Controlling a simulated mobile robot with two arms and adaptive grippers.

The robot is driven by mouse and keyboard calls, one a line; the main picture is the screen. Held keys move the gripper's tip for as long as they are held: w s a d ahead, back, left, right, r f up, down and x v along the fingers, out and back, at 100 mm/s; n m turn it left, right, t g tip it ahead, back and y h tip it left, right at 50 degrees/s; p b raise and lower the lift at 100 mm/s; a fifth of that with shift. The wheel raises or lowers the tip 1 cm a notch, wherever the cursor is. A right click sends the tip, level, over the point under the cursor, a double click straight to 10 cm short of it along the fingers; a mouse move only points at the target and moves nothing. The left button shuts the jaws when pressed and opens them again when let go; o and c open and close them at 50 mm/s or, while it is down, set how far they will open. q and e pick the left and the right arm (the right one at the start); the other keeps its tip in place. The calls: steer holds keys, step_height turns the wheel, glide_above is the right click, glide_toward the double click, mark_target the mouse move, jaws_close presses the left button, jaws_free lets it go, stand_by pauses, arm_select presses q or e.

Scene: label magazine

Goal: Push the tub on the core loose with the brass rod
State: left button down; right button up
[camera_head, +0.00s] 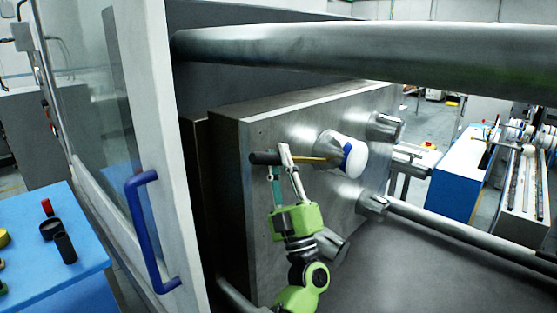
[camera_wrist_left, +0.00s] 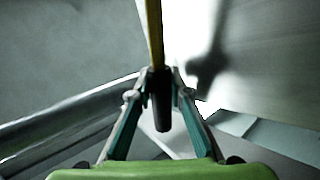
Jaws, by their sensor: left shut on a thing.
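The tub (camera_head: 355,162), white with a blue patch, sits on the core (camera_head: 329,146), which stands out from the big grey metal plate. My left gripper (camera_head: 283,158) is shut on the dark handle (camera_head: 263,158) of the brass rod (camera_head: 308,160). The rod points right, and its tip is by the tub's near rim; I cannot tell whether it touches. In the left wrist view the handle (camera_wrist_left: 161,108) is between the fingers, with the brass shaft (camera_wrist_left: 154,35) running up out of the picture. My right gripper is not in view.
A thick steel bar (camera_head: 370,55) crosses above. Metal bushings (camera_head: 384,127) and a lower bar (camera_head: 455,230) surround the plate. A door frame with a blue handle (camera_head: 143,230) is at left, beside a blue table (camera_head: 40,270) with small items.

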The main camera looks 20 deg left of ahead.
mark_target(250, 159)
arm_select(q)
steer(key=shift+s+a+r+p, duration=0.2)
steer(key=shift+s+r+p, duration=0.2)
steer(key=shift+s+p, duration=0.35)
steer(key=shift+s+a+r+p, duration=0.25)
steer(key=shift+s+p, duration=0.25)
steer(key=shift+s, duration=0.1)
steer(key=shift+s+a+r+p, duration=0.2)
steer(key=shift+s+p, duration=0.3)
steer(key=shift+s, duration=0.05)
steer(key=shift+s+a+r+p, duration=0.25)
steer(key=shift+s+p, duration=0.25)
steer(key=shift+s, duration=0.1)
steer(key=shift+s+a+r+p, duration=0.15)
steer(key=shift+s+p, duration=0.1)
steer(key=shift+s, duration=0.2)
steer(key=shift+s+a+r+p, duration=0.2)
steer(key=shift+s+p, duration=0.1)
steer(key=shift+s, duration=0.2)
steer(key=shift+s+a+r+p, duration=0.15)
steer(key=shift+s+p, duration=0.1)
steer(key=shift+s, duration=0.2)
steer(key=shift+f, duration=0.1)
